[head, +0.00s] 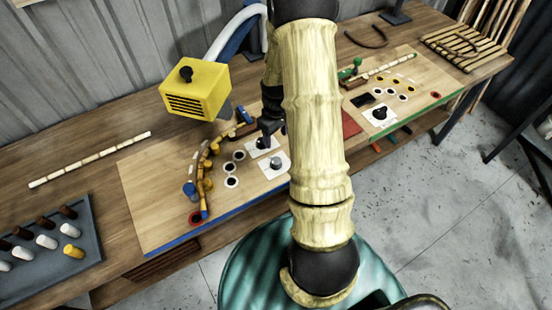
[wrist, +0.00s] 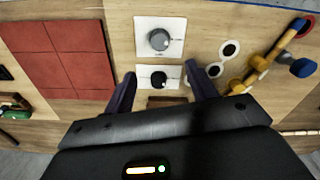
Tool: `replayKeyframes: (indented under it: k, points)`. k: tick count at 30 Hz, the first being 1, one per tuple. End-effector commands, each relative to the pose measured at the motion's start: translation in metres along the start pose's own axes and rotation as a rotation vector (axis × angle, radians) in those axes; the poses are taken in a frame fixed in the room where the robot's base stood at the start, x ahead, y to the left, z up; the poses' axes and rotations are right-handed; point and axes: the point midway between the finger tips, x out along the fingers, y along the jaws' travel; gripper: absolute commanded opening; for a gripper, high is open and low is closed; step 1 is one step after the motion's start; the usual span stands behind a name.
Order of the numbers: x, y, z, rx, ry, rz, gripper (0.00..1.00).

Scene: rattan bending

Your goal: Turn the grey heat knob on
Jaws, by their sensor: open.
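The grey heat knob (head: 276,163) sits on a white square plate on the wooden board, and its light pointer mark is hard to read. It also shows in the wrist view (wrist: 159,40), above and beyond my fingertips. A black knob (wrist: 159,79) on a second white plate lies nearer, in line between my fingers in the wrist view. It is partly visible in the head view (head: 263,143). My gripper (wrist: 161,83) is open and empty, with one finger on each side of the black knob in the picture. Its height above the board is unclear.
A yellow heater box (head: 195,88) on a hose stands left of my arm. A curved rattan piece among pegs (head: 206,165) lies left of the knobs. Red tiles (wrist: 55,55) lie left in the wrist view. A peg tray (head: 90,240) is at far left.

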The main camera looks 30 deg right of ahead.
Motion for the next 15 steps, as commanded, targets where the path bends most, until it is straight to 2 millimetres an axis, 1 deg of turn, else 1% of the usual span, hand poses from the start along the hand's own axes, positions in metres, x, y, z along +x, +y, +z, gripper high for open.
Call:
replayKeyframes:
  k: [3, 15]
  points:
    - [0.017, 0.000, 0.001, 0.000, -0.004, -0.002, 0.57]
    - [0.070, 0.000, 0.000, 0.000, -0.002, -0.001, 0.57]
